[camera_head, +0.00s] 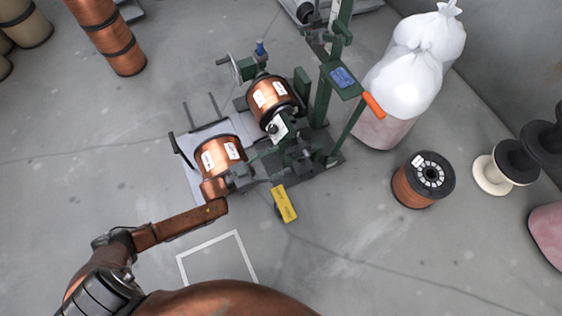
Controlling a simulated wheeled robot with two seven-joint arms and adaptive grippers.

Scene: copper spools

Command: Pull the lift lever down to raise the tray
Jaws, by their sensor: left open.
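A green winding machine (322,100) stands in the upper middle. A lever with an orange grip (373,105) sticks out at its right side. The pale grey tray (186,148) is at the machine's left and low. A copper spool (221,156) with white labels lies on it. A second copper spool (270,97) sits in the machine. My left gripper (247,178) is open, just below the tray's spool and near the machine's base, well to the left of the orange grip. Its fingertips are hard to make out against the machine. My right gripper is out of view.
A yellow tag plate (284,204) is at the machine's front. White sacks (418,65) stand close right of the lever. A dark-flanged copper spool (423,179) is on the floor at right. A white floor outline (248,257) is in front, and the floor lower right is clear.

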